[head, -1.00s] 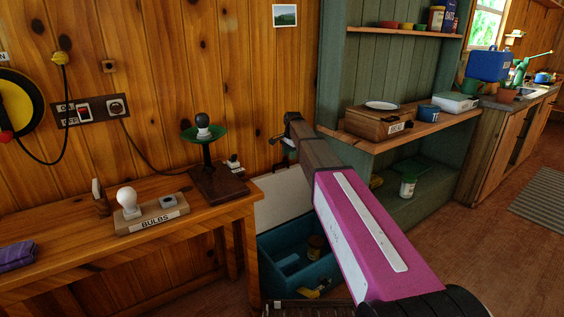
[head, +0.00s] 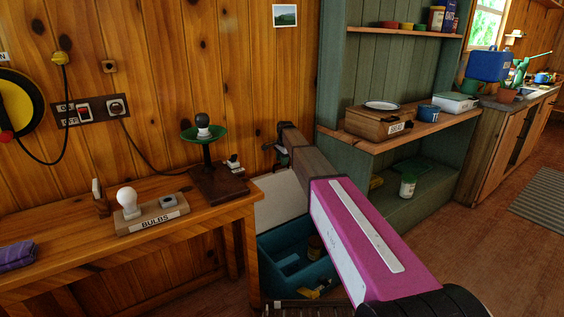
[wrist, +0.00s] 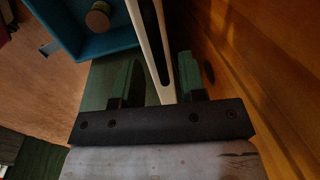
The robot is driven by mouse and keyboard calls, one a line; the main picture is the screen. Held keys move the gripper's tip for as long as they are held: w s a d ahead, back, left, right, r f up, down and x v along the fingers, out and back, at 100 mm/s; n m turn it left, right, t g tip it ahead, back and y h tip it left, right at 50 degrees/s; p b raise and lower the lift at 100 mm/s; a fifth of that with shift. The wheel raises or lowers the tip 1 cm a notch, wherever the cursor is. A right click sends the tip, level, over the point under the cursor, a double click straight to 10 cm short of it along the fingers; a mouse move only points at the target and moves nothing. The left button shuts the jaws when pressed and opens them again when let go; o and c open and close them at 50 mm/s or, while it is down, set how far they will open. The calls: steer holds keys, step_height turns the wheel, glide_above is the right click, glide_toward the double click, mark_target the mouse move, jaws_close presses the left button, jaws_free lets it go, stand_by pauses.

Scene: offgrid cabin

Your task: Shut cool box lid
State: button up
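The teal cool box (head: 306,262) stands on the floor between the bench and the green shelf unit. Its lid (head: 284,197) is raised, pale inner face showing, near the wooden wall; my arm hides part of it. My gripper (head: 283,155) is by the lid's upper edge in the head view. In the wrist view my gripper (wrist: 160,72) has its two fingers apart, with the thin pale lid edge (wrist: 152,40) running between them. Gaps show beside the edge, so it looks open and not clamped. The box's teal wall (wrist: 110,45) is at upper left.
The box holds a jar (head: 314,243) and a yellow item (head: 309,293). The wooden bench (head: 232,210) with a lamp (head: 205,150) and bulb holder stands close on the left. The green shelf unit (head: 345,80) is close on the right. Open floor lies farther right.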

steer(key=shift+f, duration=0.3)
jaws_close()
